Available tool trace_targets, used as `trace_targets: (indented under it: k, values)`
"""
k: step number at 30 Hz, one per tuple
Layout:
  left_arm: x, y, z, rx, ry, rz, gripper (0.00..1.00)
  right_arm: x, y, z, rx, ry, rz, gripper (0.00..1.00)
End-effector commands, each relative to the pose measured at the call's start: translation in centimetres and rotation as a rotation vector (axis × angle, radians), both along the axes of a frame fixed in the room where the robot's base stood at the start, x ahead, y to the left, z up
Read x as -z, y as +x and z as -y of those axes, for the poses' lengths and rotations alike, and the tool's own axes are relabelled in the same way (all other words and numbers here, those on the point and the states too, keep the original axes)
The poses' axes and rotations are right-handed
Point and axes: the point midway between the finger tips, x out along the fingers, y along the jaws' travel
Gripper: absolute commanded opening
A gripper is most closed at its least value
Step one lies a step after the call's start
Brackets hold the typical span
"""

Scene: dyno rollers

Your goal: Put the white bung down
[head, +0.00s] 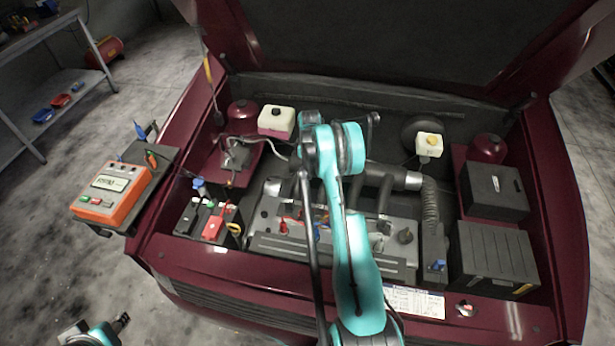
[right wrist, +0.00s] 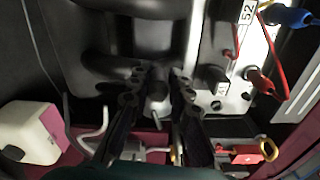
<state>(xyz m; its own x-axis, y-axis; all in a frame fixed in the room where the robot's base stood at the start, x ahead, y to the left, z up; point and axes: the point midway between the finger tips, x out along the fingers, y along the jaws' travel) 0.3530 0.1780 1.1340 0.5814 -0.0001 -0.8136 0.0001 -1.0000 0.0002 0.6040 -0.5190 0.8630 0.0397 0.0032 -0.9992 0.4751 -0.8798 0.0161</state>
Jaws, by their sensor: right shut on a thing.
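My right gripper (right wrist: 156,92) is in the right wrist view, with its two dark fingers shut on a small cylindrical piece (right wrist: 158,80). No other white bung shows. In the head view my teal right arm hides this gripper. My left gripper (head: 122,320) is at the bottom left, outside the car, and its jaws are too cut off to read.
The raised bonnet (head: 390,45) spans the back. An orange tester (head: 112,193) sits on a side shelf at left. A battery (head: 208,222), white-bodied reservoirs (head: 276,122) and black boxes (head: 493,253) crowd the bay. Loose coloured leads lie by the engine. Bare floor (head: 60,240) is at left.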

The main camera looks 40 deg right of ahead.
Motion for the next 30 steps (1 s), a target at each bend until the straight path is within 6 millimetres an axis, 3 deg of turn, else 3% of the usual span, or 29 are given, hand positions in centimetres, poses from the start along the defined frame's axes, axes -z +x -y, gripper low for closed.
trace_targets:
  k: [6, 19, 20, 21, 30]
  values:
    - [0.6, 0.0, 0.0, 0.0, 0.0, 0.0, 0.36, 3.3, 0.0, 0.0, 0.0, 0.0, 0.0, 0.0]
    - [1.1, 0.0, 0.0, 0.0, 0.0, 0.0, 0.36, 4.0, -0.1, 0.0, -0.001, 0.0, 0.0, 0.0]
    - [1.0, 0.0, 0.0, 0.0, 0.0, 0.0, 0.36, 3.9, -0.1, 0.0, -0.001, 0.0, 0.0, 0.27]
    - [1.0, 0.0, 0.0, 0.0, 0.0, 0.0, 0.36, 3.8, -0.1, 0.0, -0.001, 0.0, 0.0, 0.37]
    - [0.9, 0.0, 0.0, 0.0, 0.0, 0.0, 0.36, 3.8, -0.1, 0.0, -0.001, 0.0, 0.0, 0.4]
